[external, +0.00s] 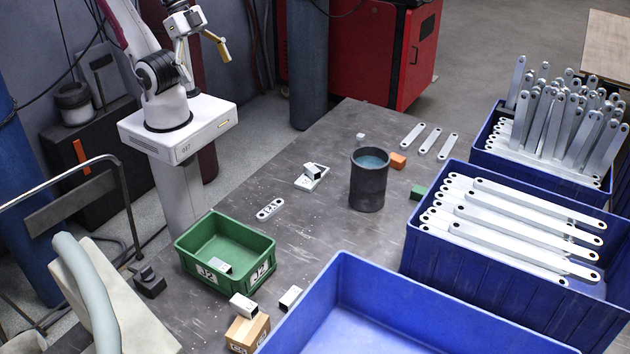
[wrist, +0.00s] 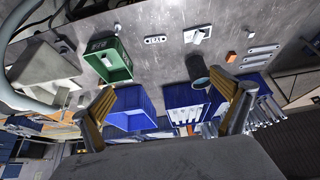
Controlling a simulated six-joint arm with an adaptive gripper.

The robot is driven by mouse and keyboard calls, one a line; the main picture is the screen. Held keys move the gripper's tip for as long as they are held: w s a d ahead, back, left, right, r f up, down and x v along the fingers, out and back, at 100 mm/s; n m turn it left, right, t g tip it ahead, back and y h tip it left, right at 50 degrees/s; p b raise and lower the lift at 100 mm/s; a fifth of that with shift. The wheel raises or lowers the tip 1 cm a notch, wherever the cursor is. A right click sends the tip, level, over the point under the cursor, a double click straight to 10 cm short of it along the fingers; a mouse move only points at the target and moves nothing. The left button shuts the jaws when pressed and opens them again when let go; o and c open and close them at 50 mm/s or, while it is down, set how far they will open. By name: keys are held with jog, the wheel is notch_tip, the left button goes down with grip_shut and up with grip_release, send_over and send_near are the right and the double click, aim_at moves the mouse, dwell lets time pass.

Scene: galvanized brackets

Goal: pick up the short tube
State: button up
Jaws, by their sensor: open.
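Several short, pale square tubes with dark open ends are in the external view; I cannot tell which one the task means. One short tube (external: 313,170) lies on a small flat plate (external: 303,184) mid-table. Another tube (external: 221,267) is inside the green bin (external: 187,259). A third tube (external: 243,306) lies on a cardboard box (external: 247,332), and another tube (external: 290,298) lies on the table beside it. My gripper (external: 208,38) is raised at the upper left, well away from them all. In the wrist view its yellow-padded fingers (wrist: 168,95) are spread and empty.
A dark cylindrical container (external: 368,186) stands mid-table near orange (external: 397,160) and green (external: 418,192) blocks. A blue crate (external: 345,268) at the front looks empty; two blue crates at right hold long brackets (external: 520,222). A slotted bracket (external: 270,209) lies near the green bin.

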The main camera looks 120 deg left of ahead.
jog(key=c, duration=2)
jog(key=shift+c, duration=0.2)
jog(key=w+d+f+n+t+h, duration=0.2)
jog(key=w+d+n, duration=0.7)
jog(key=w+d, duration=0.4)
jog(key=w+d+f+n+t+h, duration=0.2)
jog(key=w+d+n, duration=0.6)
jog(key=w+d, duration=0.5)
jog(key=w+d+f+n+t+y, duration=0.1)
jog(key=w+d+f+n, duration=0.35)
jog(key=f+n, duration=0.3)
jog(key=w+d+f+n+t+y, duration=0.1)
jog(key=w+d+f+n, duration=0.2)
jog(key=d+f+n, duration=0.45)
notch_tip(320, 180, down, 10)
jog(key=s+n+t+y, duration=0.2)
jog(key=s+n, duration=0.1)
jog(key=n, duration=0.1)
jog(key=shift+a, duration=0.45)
